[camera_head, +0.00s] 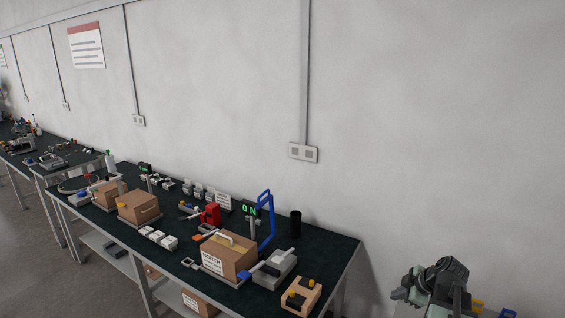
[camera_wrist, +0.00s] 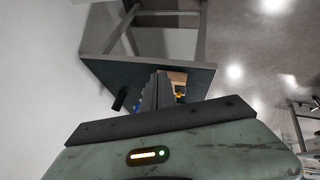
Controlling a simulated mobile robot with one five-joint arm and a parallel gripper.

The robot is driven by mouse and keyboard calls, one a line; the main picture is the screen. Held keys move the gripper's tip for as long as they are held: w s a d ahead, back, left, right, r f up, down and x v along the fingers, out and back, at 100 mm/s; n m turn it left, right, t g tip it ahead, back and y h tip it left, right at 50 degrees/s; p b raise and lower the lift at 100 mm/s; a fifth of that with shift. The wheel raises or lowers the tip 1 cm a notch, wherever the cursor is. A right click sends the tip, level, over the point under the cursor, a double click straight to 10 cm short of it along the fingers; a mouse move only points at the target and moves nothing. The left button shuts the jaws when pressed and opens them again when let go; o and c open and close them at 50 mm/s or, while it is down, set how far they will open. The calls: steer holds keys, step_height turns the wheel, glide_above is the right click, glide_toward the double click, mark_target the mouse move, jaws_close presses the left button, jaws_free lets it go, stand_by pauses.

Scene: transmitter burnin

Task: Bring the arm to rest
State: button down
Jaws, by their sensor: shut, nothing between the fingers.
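My gripper (camera_wrist: 160,77) shows in the wrist view with its dark fingers together and nothing between them. Its fingers point toward the far side of that view, with the dark-topped bench (camera_wrist: 104,75) beyond them. My folded arm (camera_head: 437,285) shows at the lower right in the head view, off the right end of the bench and apart from it. Which part of it is the gripper is hard to tell there.
The long bench (camera_head: 335,254) holds a labelled box (camera_head: 228,258), a wooden block with orange pegs (camera_head: 301,297), a blue frame (camera_head: 269,220) and a black cylinder (camera_head: 295,224). Another bench (camera_head: 82,157) stands farther left.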

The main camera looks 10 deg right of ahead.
steer(key=w+a+f+n+g+b, duration=0.1)
steer(key=w+a+f+b, duration=0.15)
steer(key=a, duration=0.85)
steer(key=w+a+f+g+b, duration=0.1)
steer(key=a+f+g, duration=0.15)
steer(key=a, duration=0.85)
steer(key=w+a+f+n+g+b, duration=0.15)
steer(key=a+f, duration=0.25)
steer(key=a, duration=0.7)
steer(key=s+a+f+m+g+h, duration=0.1)
steer(key=s+m, duration=0.5)
steer(key=m, duration=0.7)
steer(key=shift+a+f+m+g+h+b, duration=0.3)
steer(key=shift+a+f+m+h+b, duration=0.1)
steer(key=shift+a+h, duration=0.1)
